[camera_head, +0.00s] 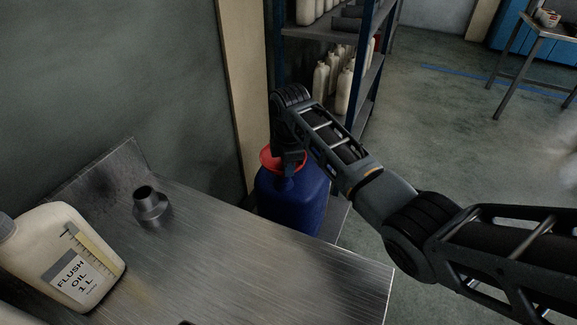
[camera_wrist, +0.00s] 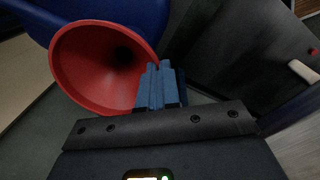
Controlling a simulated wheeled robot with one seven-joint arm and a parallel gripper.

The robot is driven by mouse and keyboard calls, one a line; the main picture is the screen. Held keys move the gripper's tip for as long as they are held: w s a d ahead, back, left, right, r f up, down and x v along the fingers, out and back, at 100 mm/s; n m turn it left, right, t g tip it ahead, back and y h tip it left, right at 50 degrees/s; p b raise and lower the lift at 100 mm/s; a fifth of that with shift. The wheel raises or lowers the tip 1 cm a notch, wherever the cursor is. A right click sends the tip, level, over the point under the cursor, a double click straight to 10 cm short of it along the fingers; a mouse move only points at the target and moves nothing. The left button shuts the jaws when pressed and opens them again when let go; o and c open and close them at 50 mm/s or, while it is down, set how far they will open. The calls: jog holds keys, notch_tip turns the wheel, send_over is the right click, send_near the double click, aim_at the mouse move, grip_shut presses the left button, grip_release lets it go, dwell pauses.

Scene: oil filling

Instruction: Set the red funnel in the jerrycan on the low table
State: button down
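The red funnel (camera_head: 268,163) is at the top of the blue jerrycan (camera_head: 290,202) in the head view, wide mouth up. Whether its spout is inside the jerrycan's neck is hidden. My gripper (camera_head: 289,168) points down at the funnel's right side. In the wrist view the funnel (camera_wrist: 88,72) opens toward the camera, with the blue jerrycan (camera_wrist: 105,10) behind it. My gripper's fingers (camera_wrist: 160,85) are close together at the funnel's right rim and look shut on its thin wall. The jerrycan stands upright on the low table (camera_head: 335,222), partly hidden behind the metal bench.
The metal bench (camera_head: 240,270) in front holds a flush oil bottle (camera_head: 75,250) and a dark grey funnel-like part (camera_head: 151,207). A shelf (camera_head: 325,30) with several white bottles stands behind the jerrycan. A wall is at left; the floor (camera_head: 440,125) at right is open.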

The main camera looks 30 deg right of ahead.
jog(key=c, duration=1.3)
grip_release()
jog(key=shift+r, duration=0.1)
jog(key=shift+s+a+r, duration=0.1)
jog(key=shift+s+r, duration=0.05)
jog(key=shift+r, duration=1.75)
jog(key=shift+s+r, duration=0.15)
jog(key=shift+r, duration=1.75)
